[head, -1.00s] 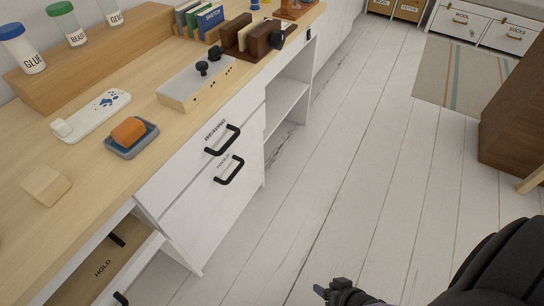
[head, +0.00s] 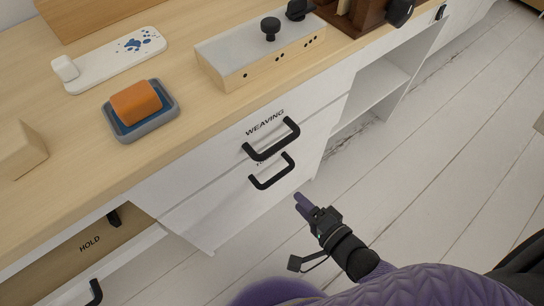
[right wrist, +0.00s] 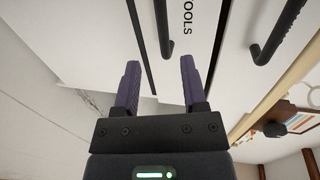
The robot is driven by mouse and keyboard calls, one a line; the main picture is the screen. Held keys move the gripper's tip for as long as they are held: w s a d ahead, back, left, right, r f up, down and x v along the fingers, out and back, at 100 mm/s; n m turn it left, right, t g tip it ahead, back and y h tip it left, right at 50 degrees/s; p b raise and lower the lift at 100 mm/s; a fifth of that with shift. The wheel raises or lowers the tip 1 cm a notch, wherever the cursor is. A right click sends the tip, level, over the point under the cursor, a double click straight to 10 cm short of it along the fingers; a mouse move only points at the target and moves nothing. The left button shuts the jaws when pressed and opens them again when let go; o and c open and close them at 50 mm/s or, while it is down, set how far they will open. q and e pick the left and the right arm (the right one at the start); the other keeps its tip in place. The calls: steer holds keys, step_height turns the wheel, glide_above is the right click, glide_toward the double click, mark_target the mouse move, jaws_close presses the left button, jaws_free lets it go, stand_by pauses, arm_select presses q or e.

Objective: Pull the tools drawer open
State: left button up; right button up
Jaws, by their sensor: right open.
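The tools drawer (head: 225,208) is the white lower drawer front under the weaving drawer, and it looks shut. Its black bar handle (head: 272,171) stands out from the front; the handle also shows in the right wrist view (right wrist: 163,28), beside the "TOOLS" lettering. In the head view that lettering is mostly hidden by the weaving drawer's handle. My right gripper (head: 303,202) is open and empty, below and right of the tools handle. In the right wrist view the handle lies ahead, between the lines of the two purple fingers (right wrist: 160,75). My left gripper is out of view.
The weaving drawer's black handle (head: 271,139) is close above the tools handle. An open drawer marked HOLD (head: 120,237) juts out at lower left. An orange block (head: 136,103) in a grey-blue dish sits on the desk. The floor to the right is clear.

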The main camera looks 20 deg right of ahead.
mark_target(276, 178)
steer(key=b+x, duration=0.4)
steer(key=x, duration=0.5)
steer(key=shift+w+a, duration=0.15)
steer(key=shift+w+r, duration=0.1)
steer(key=shift+w, duration=0.05)
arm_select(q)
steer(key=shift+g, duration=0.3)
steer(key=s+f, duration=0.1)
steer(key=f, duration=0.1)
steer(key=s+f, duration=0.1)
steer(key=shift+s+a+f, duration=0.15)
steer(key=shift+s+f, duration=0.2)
arm_select(e)
steer(key=shift+c, duration=0.6)
jaws_close()
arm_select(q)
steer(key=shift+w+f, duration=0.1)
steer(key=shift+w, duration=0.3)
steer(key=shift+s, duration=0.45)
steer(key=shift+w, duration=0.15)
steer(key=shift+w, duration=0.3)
